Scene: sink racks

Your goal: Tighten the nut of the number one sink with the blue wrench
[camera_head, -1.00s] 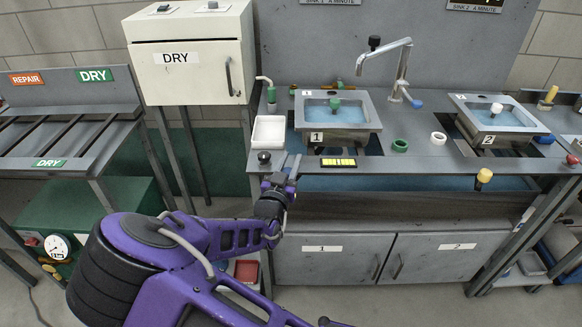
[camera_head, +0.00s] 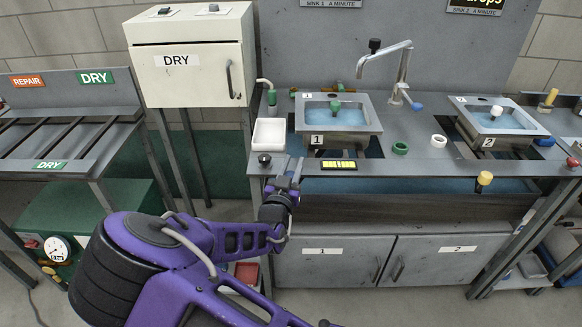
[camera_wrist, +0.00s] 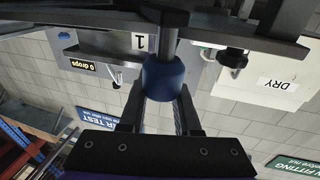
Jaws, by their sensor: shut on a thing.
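The number one sink (camera_head: 310,125), a grey basin with blue water and a green knob inside, is set in the counter; its "1" label also shows in the wrist view (camera_wrist: 140,42). My gripper (camera_head: 290,170) is at the counter's front edge, left of and below this sink. In the wrist view my gripper (camera_wrist: 163,92) has its fingers on either side of a blue cylinder (camera_wrist: 165,77) with a grey shaft, which looks like the blue wrench's handle. The wrench's head cannot be made out. I cannot pick out the sink's nut in either view.
A white tray (camera_head: 268,133) and black knob (camera_head: 264,158) are near my gripper. Green (camera_head: 400,147) and white (camera_head: 438,140) rings lie on the counter. Sink two (camera_head: 497,118) is at right. The "DRY" cabinet (camera_head: 190,75) is at left.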

